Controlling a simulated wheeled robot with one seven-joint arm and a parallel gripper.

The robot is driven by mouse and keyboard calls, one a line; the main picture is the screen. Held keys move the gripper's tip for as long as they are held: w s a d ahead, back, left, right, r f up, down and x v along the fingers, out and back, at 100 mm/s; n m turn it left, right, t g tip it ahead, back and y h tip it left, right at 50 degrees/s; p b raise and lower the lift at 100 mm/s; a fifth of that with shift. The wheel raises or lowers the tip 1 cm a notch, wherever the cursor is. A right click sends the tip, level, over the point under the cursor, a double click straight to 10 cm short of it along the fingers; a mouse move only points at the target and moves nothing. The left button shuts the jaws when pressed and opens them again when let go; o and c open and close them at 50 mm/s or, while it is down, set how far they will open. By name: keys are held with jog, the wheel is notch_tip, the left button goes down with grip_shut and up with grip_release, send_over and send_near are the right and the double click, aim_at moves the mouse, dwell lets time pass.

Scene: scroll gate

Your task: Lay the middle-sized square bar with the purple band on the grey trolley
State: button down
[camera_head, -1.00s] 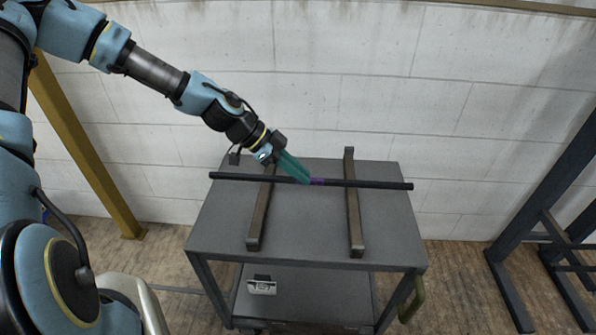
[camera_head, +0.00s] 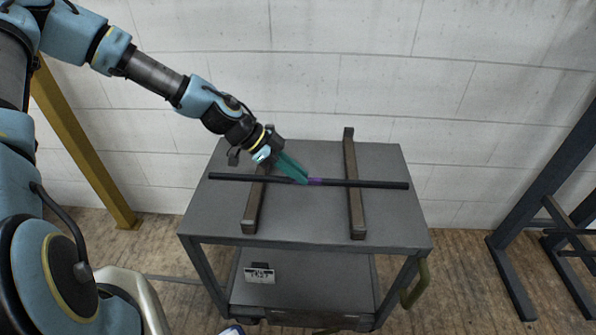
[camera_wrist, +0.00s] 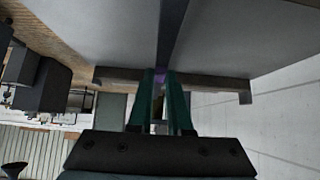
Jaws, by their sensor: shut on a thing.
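My gripper (camera_head: 304,180) is shut on a long dark square bar (camera_head: 365,184) at its purple band (camera_head: 315,182). The bar runs left to right over the grey trolley (camera_head: 300,222), crossing two brown bearers, the left one (camera_head: 252,212) and the right one (camera_head: 356,205). Whether the bar touches the bearers or hangs just above them I cannot tell. In the wrist view the bar (camera_wrist: 176,25) runs away from the fingers, with the purple band (camera_wrist: 160,76) between them and a bearer (camera_wrist: 215,87) crossing beyond.
A pale block wall (camera_head: 370,80) stands behind the trolley. A yellow post (camera_head: 90,160) is at left and a dark blue-grey rack (camera_head: 535,200) at right. The trolley's lower shelf (camera_head: 310,295) carries a label plate (camera_head: 260,275). The top around the bearers is clear.

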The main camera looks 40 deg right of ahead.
dwell(0.5)
jog(key=shift+c, duration=2)
grip_release()
jog(key=shift+f, duration=0.1)
notch_tip(320, 180, up, 10)
jog(key=p, duration=0.6)
jog(key=shift+p, duration=0.4)
